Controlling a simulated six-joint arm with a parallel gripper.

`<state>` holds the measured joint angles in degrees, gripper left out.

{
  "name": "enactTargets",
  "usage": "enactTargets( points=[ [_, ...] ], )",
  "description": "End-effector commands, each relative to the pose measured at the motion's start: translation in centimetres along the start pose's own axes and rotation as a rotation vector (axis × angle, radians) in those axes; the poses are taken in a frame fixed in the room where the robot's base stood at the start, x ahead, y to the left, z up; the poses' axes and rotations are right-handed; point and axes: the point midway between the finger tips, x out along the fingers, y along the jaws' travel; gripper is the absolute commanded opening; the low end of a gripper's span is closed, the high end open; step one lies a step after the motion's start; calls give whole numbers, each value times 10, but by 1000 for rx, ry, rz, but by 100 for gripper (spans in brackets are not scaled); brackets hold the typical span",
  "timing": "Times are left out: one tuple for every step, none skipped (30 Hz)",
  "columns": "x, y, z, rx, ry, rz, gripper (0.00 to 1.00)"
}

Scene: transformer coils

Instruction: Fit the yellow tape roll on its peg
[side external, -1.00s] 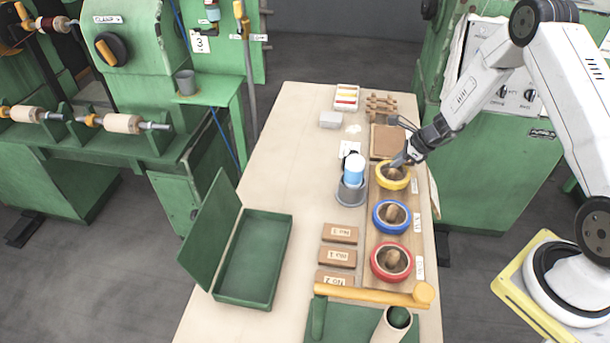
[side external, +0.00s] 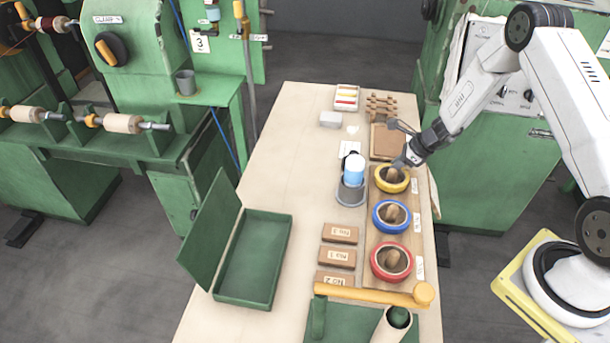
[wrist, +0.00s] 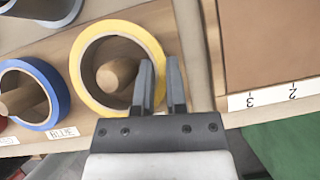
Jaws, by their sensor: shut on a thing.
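The yellow tape roll (side external: 378,183) sits around its wooden peg at the far end of the wooden peg board (side external: 374,212). In the wrist view the yellow tape roll (wrist: 78,72) rings the peg (wrist: 117,73), which stands inside its hole. My gripper (side external: 402,162) is at the roll's far right rim. In the wrist view my gripper (wrist: 160,82) has one finger inside the ring and one outside, shut on the roll's wall. I cannot tell whether the roll lies fully flat on the board.
The blue tape roll (side external: 378,223) and red tape roll (side external: 377,272) sit around pegs on the same board. An open green box (side external: 247,262) lies further left.

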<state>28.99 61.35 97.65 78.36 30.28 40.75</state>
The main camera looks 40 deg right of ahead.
Motion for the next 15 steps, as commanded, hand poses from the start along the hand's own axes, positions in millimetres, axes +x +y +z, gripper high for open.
enactTargets(
  points=[
    [1,0,-1,0,0,0,0],
    [2,0,-1,0,0,0,0],
    [2,0,-2,0,0,0,0],
    [3,0,-2,0,0,0,0],
    [4,0,-2,0,0,0,0],
    [5,0,-3,0,0,0,0],
    [5,0,-3,0,0,0,0],
    [6,0,-4,0,0,0,0],
    [6,0,-4,0,0,0,25],
    [6,0,-4,0,0,0,35],
    [6,0,-4,0,0,0,44],
    [6,0,-4,0,0,0,57],
    [6,0,-4,0,0,1,57],
    [6,0,-4,0,0,1,57],
    [6,1,-4,0,0,2,57]
  ],
)
